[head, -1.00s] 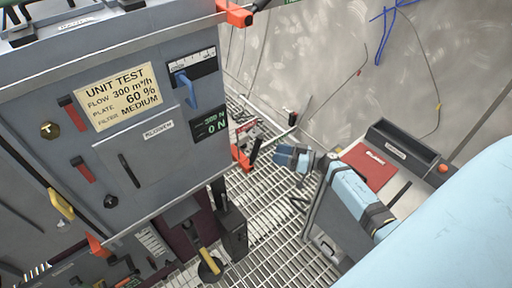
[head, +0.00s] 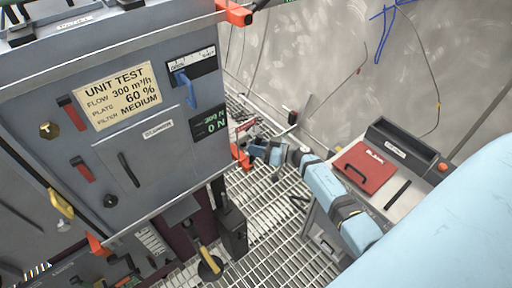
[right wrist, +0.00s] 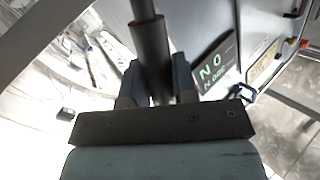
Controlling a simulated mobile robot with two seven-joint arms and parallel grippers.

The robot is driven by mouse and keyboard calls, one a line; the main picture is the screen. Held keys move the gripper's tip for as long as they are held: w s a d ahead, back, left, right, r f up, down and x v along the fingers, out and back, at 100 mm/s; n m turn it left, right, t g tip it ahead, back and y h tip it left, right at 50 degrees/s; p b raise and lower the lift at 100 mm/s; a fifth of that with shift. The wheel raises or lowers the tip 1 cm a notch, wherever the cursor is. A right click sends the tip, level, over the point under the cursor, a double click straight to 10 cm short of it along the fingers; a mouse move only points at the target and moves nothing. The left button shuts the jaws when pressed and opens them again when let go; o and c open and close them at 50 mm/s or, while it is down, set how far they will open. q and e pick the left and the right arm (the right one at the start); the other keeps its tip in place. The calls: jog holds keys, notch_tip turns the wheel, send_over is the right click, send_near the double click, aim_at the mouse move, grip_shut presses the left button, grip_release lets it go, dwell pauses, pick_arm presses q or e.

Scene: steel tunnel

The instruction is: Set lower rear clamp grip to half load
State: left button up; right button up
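The grey test cabinet (head: 150,185) fills the left of the head view. Its display (head: 210,122) shows a large 0 N under a smaller figure that looks like 300 N; it appears upside down in the right wrist view (right wrist: 215,72). The orange-and-black clamp grip (head: 241,157) sits low at the cabinet's right rear edge. My right gripper (head: 257,149) is beside it. In the right wrist view, a dark cylindrical grip (right wrist: 150,45) lies between the two fingers, which look spread around it; firm contact cannot be made out. My left gripper is not in view.
Another orange clamp part (head: 234,12) is at the cabinet's upper right corner. A red case (head: 365,167) and a dark tray (head: 400,148) lie on a bench at right. Grating floor (head: 270,215) lies below; a black box (head: 232,228) hangs under the cabinet.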

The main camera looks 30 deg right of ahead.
grip_shut()
jog(key=shift+d, duration=0.15)
jog(key=shift+d+f+m, duration=0.1)
jog(key=shift+d+m, duration=0.1)
jog(key=shift+m, duration=0.1)
jog(key=shift+w+d+f+m+t+b, duration=0.1)
jog(key=shift+d+f+m+t+b, duration=0.3)
jog(key=shift+d+f+m+t, duration=0.6)
jog(key=shift+d+f+m+t+b, duration=0.3)
jog(key=shift+m+t, duration=0.3)
jog(key=shift+m, duration=0.8)
jog(key=shift+w+d+f+m+t+b, duration=0.1)
jog(key=shift+d+f+m+t+b, duration=0.6)
jog(key=shift+m, duration=0.5)
jog(key=shift+r+y, duration=0.15)
jog(key=shift+y, duration=0.15)
